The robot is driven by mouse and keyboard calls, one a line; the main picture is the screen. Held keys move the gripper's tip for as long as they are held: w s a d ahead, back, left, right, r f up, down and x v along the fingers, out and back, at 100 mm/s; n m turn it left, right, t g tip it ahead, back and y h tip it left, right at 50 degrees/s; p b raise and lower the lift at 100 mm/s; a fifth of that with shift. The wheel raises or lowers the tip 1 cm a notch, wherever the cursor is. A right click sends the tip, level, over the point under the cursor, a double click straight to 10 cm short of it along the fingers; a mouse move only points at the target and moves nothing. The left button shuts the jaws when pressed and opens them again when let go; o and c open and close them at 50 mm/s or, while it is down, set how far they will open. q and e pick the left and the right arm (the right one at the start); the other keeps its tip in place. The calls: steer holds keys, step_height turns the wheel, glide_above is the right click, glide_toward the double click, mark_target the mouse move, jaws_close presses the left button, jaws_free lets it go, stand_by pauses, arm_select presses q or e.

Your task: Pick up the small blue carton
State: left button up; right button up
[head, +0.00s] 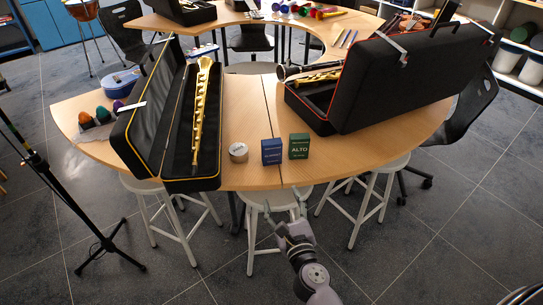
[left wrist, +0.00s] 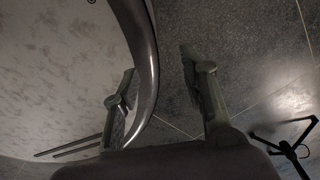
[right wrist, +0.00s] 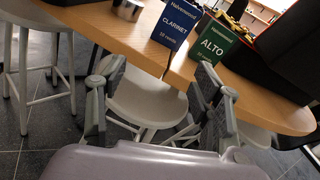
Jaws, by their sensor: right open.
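The small blue carton (head: 271,151) stands upright near the table's front edge in the head view. In the right wrist view the blue carton (right wrist: 172,24) reads CLARINET. A green carton (head: 299,146) marked ALTO stands just right of it; it also shows in the right wrist view (right wrist: 212,45). My right gripper (head: 285,212) is open and empty, in front of and below the table edge, apart from both cartons. In the right wrist view its fingers (right wrist: 158,85) are spread. My left gripper (left wrist: 160,95) shows only in its wrist view, open and empty above the floor.
The wooden table (head: 245,178) carries a round tin (head: 238,152) left of the blue carton. An open case with a golden instrument (head: 203,110) lies left; another black case (head: 420,75) stands right. White stools (head: 262,197) are under the edge. A black stand (head: 95,235) is at left.

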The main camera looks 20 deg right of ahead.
step_height(320, 180, up, 4)
steer(key=w+d+m, duration=0.1)
steer(key=m, duration=0.3)
glide_toward(273, 147)
steer(key=shift+n+t+h, duration=0.3)
steer(key=shift+t, duration=0.1)
steer(key=w, duration=0.2)
steer(key=w+f, duration=0.2)
steer(key=w, duration=0.1)
steer(key=shift+w+d+p, duration=0.2)
steer(key=shift+w+p, duration=0.1)
steer(key=shift+w, duration=0.1)
steer(key=w, duration=0.3)
steer(key=w+r, duration=0.1)
steer(key=w, duration=0.1)
steer(key=shift+w+d, duration=0.15)
steer(key=shift+w, duration=0.25)
arm_select(q)
steer(key=shift+d+r, duration=0.1)
steer(key=shift+d, duration=0.25)
arm_select(e)
steer(key=shift+c, duration=0.2)
steer(key=c, duration=0.9)
arm_select(q)
steer(key=shift+r, duration=0.1)
arm_select(e)
steer(key=shift+r, duration=0.15)
